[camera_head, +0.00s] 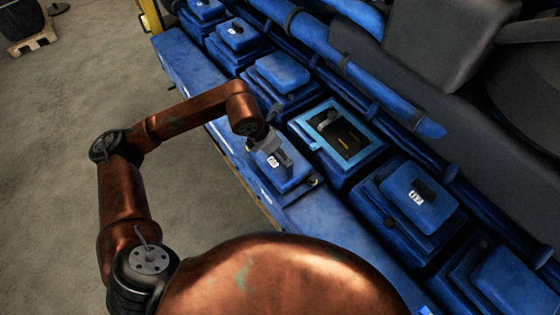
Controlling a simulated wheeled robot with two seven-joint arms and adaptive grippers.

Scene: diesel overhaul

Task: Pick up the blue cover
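A blue cover (292,183) with a white label lies on the blue ledge that runs along the engine. My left gripper (279,158) is over the top of this cover, at its grey handle. The fingers are small and partly hidden by the wrist, so I cannot tell whether they are closed on the handle. The cover appears to rest on the ledge. Behind it to the right, an uncovered housing (374,147) shows a light blue rim and dark parts inside. My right gripper is not in view.
Other blue covers stay on their housings, one at right (436,208) and one at upper left (282,71). Long blue pipes (330,50) run above the row. The floor (75,90) at left is open. A pallet (32,38) stands far left.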

